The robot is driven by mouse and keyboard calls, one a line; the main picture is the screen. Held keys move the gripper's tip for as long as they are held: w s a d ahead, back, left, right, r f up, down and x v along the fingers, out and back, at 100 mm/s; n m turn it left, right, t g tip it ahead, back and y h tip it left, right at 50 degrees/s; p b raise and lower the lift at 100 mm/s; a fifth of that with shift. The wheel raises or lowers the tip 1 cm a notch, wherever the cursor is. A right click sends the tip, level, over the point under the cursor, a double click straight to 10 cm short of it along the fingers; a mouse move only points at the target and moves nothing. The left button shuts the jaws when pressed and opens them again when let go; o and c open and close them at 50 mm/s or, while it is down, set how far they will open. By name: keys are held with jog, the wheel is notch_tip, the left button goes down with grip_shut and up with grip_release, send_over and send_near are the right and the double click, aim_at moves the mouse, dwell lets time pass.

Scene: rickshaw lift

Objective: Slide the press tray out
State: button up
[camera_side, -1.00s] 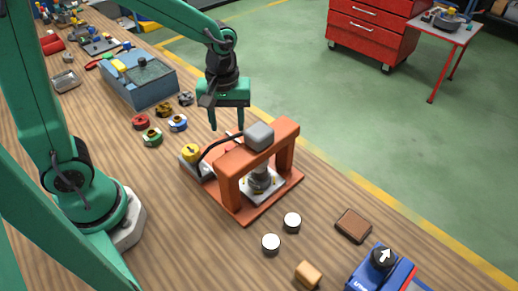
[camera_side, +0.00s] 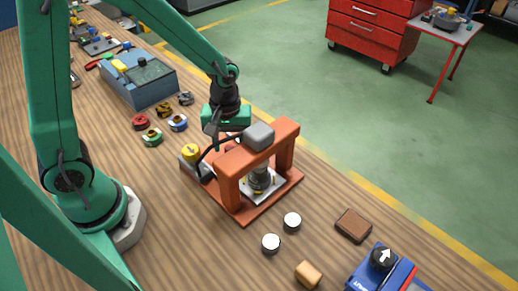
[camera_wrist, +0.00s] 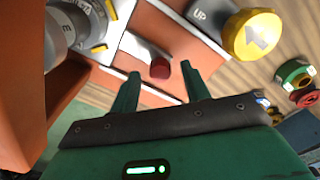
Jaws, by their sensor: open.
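The orange press (camera_side: 228,185) stands on the bench with a grey block on its top beam. The press tray (camera_side: 270,192) is a pale plate under the beam, with yellow marks and a grey cylindrical part over it. In the wrist view, the tray (camera_wrist: 130,42) shows as a pale strip leading to a small red knob (camera_wrist: 160,69). My gripper (camera_wrist: 159,80) is open, its fingertips on either side of the knob, with gaps visible. In the side view, my gripper (camera_side: 226,118) is low behind the press; its fingertips are largely hidden.
A control box with a yellow arrow button (camera_side: 191,152) sits close beside the press; the button (camera_wrist: 254,35) is right of my fingers in the wrist view. White-topped cylinders (camera_side: 271,243) (camera_side: 292,221) stand in front. Coloured rings (camera_side: 152,137) lie at left.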

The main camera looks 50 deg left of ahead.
jog(key=shift+f, duration=0.35)
grip_shut()
jog(key=shift+a, duration=0.15)
jog(key=a, duration=1.4)
jog(key=shift+w, duration=0.1)
grip_release()
jog(key=shift+d, duration=0.15)
